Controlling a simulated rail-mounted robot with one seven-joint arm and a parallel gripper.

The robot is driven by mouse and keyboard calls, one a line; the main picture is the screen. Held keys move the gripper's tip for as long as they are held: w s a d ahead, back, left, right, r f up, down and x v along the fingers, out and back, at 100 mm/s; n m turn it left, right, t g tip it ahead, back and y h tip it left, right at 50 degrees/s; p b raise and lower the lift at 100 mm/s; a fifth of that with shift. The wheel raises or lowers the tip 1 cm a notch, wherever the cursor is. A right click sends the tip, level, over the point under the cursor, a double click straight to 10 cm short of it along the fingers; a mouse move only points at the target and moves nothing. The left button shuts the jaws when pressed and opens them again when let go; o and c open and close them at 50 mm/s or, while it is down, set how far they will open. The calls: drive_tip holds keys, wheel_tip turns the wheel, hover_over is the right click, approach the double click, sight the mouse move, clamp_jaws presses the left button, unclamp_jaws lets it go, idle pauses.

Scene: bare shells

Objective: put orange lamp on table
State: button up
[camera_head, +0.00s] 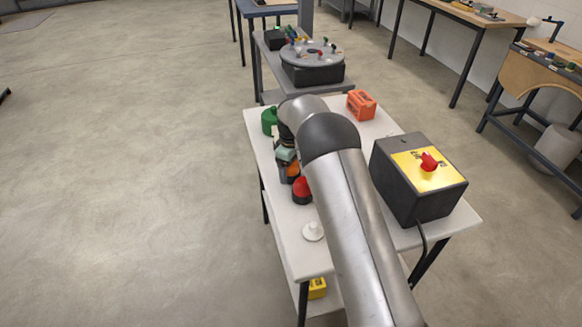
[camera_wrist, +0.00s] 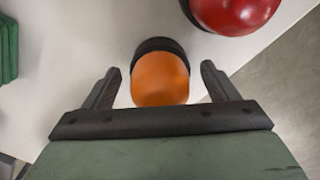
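The orange lamp (camera_wrist: 160,80), a rounded orange cap on a black base, is on the white table (camera_wrist: 70,40) in the wrist view. My gripper (camera_wrist: 161,68) is open, with one dark finger on each side of the lamp and a visible gap on both sides. In the head view the orange lamp (camera_head: 293,170) is partly hidden by my gripper (camera_head: 287,160) and arm. The white table (camera_head: 290,255) also shows there.
A red lamp (camera_wrist: 235,10) stands close to the orange one; it also shows in the head view (camera_head: 302,187). A green object (camera_head: 269,120), an orange-red block (camera_head: 361,104), a black-and-yellow box with a red knob (camera_head: 420,180) and a white disc (camera_head: 313,231) share the tabletop.

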drive_tip(key=shift+r, duration=0.1)
wheel_tip(320, 180, up, 11)
drive_tip(key=shift+b, duration=0.45)
drive_tip(key=shift+r, duration=0.6)
drive_tip(key=shift+d+r, duration=0.1)
drive_tip(key=shift+r, duration=0.05)
drive_tip(key=s+d+r+m, duration=0.35)
drive_tip(key=s+d, duration=0.25)
drive_tip(key=s, duration=0.2)
drive_tip(key=s+d+r+m, duration=0.35)
drive_tip(key=s+d, duration=0.25)
drive_tip(key=s, duration=0.3)
drive_tip(key=s+d+f+m, duration=0.2)
drive_tip(key=s+d, duration=0.1)
drive_tip(key=s, duration=0.9)
drive_tip(key=s+d+f+m, duration=0.3)
drive_tip(key=s, duration=0.9)
drive_tip(key=shift+m, duration=0.3)
